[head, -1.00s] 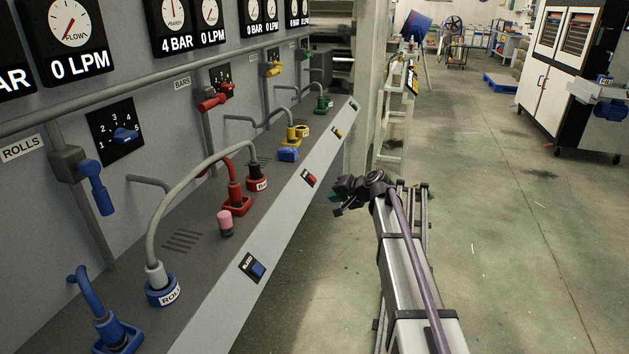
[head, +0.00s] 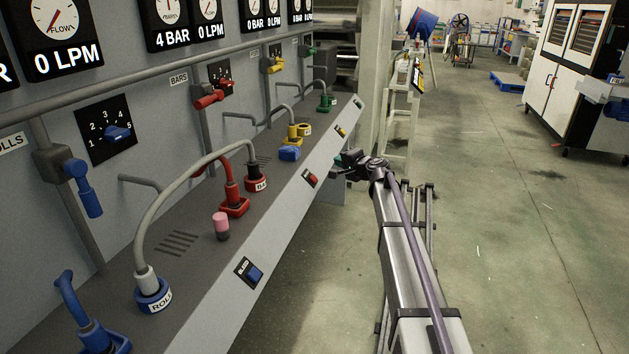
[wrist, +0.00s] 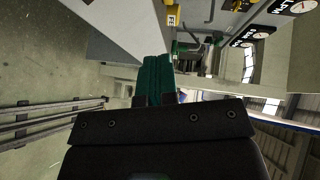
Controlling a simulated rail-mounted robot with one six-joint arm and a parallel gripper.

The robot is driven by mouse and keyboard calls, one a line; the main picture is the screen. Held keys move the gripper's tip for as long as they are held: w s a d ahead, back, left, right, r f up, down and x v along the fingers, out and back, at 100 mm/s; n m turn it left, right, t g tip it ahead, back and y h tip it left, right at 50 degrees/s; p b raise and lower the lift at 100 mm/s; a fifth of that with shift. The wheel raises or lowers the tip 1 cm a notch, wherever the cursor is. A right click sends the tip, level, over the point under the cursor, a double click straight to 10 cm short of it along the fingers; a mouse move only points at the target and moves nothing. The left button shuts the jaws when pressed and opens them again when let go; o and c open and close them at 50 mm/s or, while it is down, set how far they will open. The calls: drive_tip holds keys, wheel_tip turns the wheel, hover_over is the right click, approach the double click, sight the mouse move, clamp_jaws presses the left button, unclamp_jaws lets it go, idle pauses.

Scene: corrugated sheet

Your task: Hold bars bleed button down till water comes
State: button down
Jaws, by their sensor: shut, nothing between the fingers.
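The bars bleed button (head: 311,179) is the small red one on the sloped front edge of the grey console. The BARS label (head: 178,79) is on the wall panel above, beside a red valve handle (head: 209,98). A gauge display there reads 4 BAR and 0 LPM (head: 211,30). My gripper (head: 343,160) is in front of the console, to the right of the red button and slightly higher in the picture, apart from it. Its green fingers (wrist: 153,80) are together and empty in the wrist view. I see no water.
A blue bleed button (head: 249,272) is nearer on the same edge and a yellow one (head: 341,131) farther along. Hoses and couplings, including a red one (head: 234,206), stand on the console top. A pale ladder (head: 399,130) stands beyond my gripper. Floor to the right is open.

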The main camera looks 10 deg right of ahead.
sight(314, 179)
drive_tip(key=w+a+f+b, duration=0.2)
drive_tip(key=a+f+b, duration=0.3)
drive_tip(key=shift+w+f, duration=0.2)
drive_tip(key=shift+f, duration=0.15)
drive_tip(key=shift+a+f, duration=0.1)
drive_tip(key=shift+a, duration=0.05)
idle(1.7)
drive_tip(key=shift+w+a+f+b, duration=0.1)
drive_tip(key=shift+a+f+b, duration=0.15)
drive_tip(key=shift+b, duration=0.15)
drive_tip(key=shift+w+a+f+b, duration=0.1)
drive_tip(key=shift+a+f+b, duration=0.15)
drive_tip(key=shift+b, duration=0.1)
idle(0.5)
idle(1.4)
drive_tip(key=shift+s+d+r+p, duration=0.2)
drive_tip(key=shift+d+r+p, duration=0.35)
drive_tip(key=shift+r+p, duration=0.1)
